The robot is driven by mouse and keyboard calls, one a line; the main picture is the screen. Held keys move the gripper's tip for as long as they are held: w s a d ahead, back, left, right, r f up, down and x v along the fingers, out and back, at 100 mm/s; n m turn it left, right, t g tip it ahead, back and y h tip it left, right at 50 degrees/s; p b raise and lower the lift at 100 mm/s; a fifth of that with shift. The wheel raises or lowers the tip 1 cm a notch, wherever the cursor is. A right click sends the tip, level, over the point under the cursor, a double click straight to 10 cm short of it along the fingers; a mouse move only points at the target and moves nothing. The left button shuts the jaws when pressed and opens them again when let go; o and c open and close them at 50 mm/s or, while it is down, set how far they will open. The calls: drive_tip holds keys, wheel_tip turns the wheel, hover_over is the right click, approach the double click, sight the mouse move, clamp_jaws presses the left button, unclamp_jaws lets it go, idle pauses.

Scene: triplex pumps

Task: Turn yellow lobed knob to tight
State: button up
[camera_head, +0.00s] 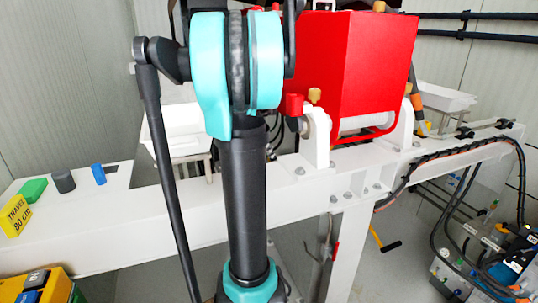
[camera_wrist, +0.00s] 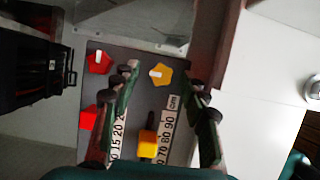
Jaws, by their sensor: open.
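In the wrist view, the yellow lobed knob (camera_wrist: 160,75) sits on a dark panel (camera_wrist: 140,60) and has a pale mark on its face. My gripper (camera_wrist: 161,80) is open, with one finger on each side of the knob in the picture. The knob shows between the fingertips, and I see no clear contact. The distance from the fingertips to it cannot be told. In the head view, my arm fills the middle and my gripper is hidden. I cannot make out the knob there.
A red lobed knob (camera_wrist: 99,62), a red block (camera_wrist: 88,118), a yellow block (camera_wrist: 147,143) and a number scale (camera_wrist: 166,125) share the panel. In the head view, a red housing (camera_head: 375,75) stands on a white beam (camera_head: 150,215) with a yellow travel sign (camera_head: 17,215).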

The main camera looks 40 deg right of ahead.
clamp_jaws()
idle(0.4)
drive_tip(key=m, duration=0.2)
drive_tip(key=m+g, duration=0.1)
drive_tip(key=shift+w+d+m+y, duration=0.1)
drive_tip(key=shift+w+m+y, duration=0.1)
drive_tip(key=shift+m+y, duration=0.15)
drive_tip(key=m, duration=0.2)
drive_tip(key=m+g+y, duration=0.1)
drive_tip(key=m, duration=0.1)
drive_tip(key=shift+w+d+m+g, duration=0.1)
drive_tip(key=shift+d+m+g, duration=0.05)
drive_tip(key=shift+m+g, duration=0.2)
drive_tip(key=m+y, duration=0.1)
drive_tip(key=m, duration=0.3)
drive_tip(key=shift+d+m+g+y, duration=0.2)
drive_tip(key=shift+m+g+y, duration=0.1)
drive_tip(key=shift+g+y, duration=0.05)
drive_tip(key=m+y, duration=0.1)
drive_tip(key=m, duration=0.3)
drive_tip(key=shift+d+m+y, duration=0.15)
drive_tip(key=shift+m+y, duration=0.25)
